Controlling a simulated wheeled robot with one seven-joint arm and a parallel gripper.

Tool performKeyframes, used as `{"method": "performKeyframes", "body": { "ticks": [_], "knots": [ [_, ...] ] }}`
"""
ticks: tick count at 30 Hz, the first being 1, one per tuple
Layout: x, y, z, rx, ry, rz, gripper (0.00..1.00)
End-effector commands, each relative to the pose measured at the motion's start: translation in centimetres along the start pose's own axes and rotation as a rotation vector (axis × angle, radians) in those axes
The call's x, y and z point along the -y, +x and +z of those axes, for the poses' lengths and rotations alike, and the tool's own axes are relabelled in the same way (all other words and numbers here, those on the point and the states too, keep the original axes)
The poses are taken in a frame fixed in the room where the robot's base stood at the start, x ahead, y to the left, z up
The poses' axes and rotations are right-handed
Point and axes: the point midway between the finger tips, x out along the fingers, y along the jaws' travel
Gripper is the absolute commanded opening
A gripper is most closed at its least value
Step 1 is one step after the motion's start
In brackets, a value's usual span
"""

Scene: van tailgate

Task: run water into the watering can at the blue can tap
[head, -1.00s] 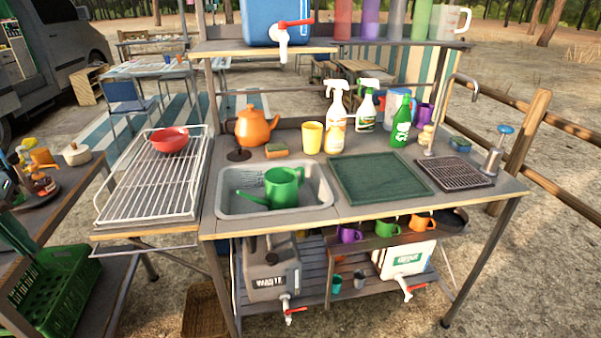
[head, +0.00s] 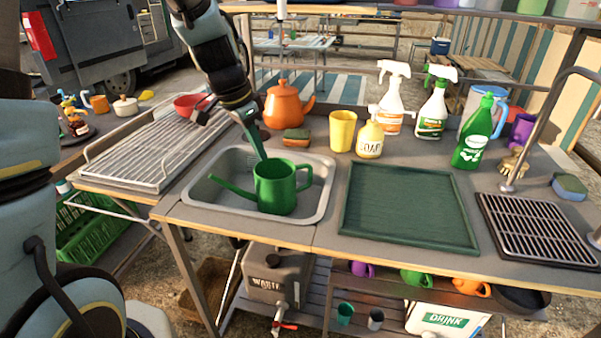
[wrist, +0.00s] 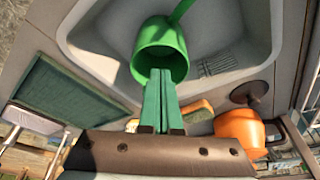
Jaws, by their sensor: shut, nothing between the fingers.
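The green watering can (head: 275,187) stands upright in the grey sink (head: 325,205), spout to the left and handle to the right. In the wrist view the can (wrist: 158,45) shows with its open mouth toward the camera. My gripper (head: 261,156) is shut and empty, its green fingers pointing down just behind the can's rim in the head view. In the wrist view the fingers (wrist: 159,72) overlap the can's mouth; I cannot tell whether they touch it. The white nozzle of the tap (head: 282,9) hangs at the top edge above the sink. The blue can and red lever are out of view.
An orange teapot (head: 284,106), sponge (head: 296,138), yellow cup (head: 342,130) and soap bottle (head: 370,141) stand behind the sink. A wire drying rack (head: 150,150) with a red bowl (head: 190,104) is left. A green tray (head: 408,208) lies right. The upper shelf (head: 345,9) hangs above.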

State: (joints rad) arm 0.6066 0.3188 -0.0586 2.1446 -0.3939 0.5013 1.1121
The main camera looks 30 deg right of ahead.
Motion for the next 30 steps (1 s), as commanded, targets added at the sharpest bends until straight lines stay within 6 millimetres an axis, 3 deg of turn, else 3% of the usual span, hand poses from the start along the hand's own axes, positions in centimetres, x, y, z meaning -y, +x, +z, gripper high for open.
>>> {"method": "performKeyframes", "body": {
  "ticks": [5, 18, 24, 30],
  "knots": [
    [-0.1, 2.0, 0.1, 0.003, -0.001, 0.004, 0.0],
    [-0.1, 9.9, -0.1, 0.003, -0.003, 0.003, 0.0],
    [-0.1, 10.4, -3.0, 0.001, -0.001, 0.001, 0.0],
    [0.0, 10.8, -3.8, 0.001, -0.003, 0.0, 0.0]
  ]
}}
